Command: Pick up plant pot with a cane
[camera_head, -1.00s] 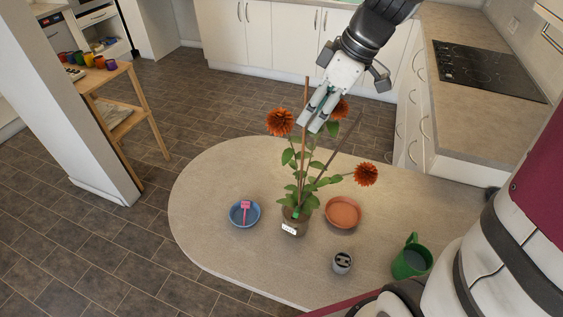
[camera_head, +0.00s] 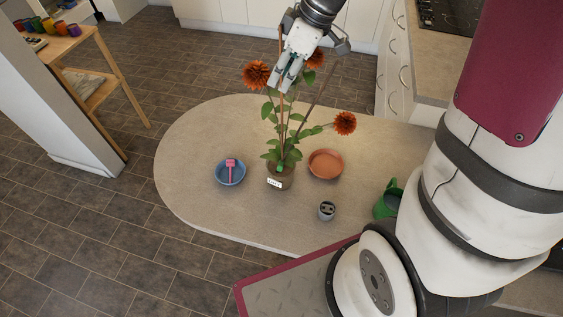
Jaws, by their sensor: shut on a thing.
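The plant pot (camera_head: 281,182) is a small dark pot with a white label. It stands upright on the rounded end of the countertop (camera_head: 205,135). Green leafy stems with orange-red flowers (camera_head: 257,74) rise from it beside a thin brown cane (camera_head: 281,44). A second thin stick (camera_head: 318,90) leans to the right among the stems. My gripper (camera_head: 282,84) reaches down from the top of the view and is shut on the upright cane, between the upper flowers. The fingers hide part of the cane.
Around the pot are a blue dish (camera_head: 231,174) with a pink tool, a terracotta saucer (camera_head: 325,164), a small grey pot (camera_head: 326,210) and a green watering can (camera_head: 388,202). A wooden shelf (camera_head: 95,75) stands at left. The counter's left part is clear.

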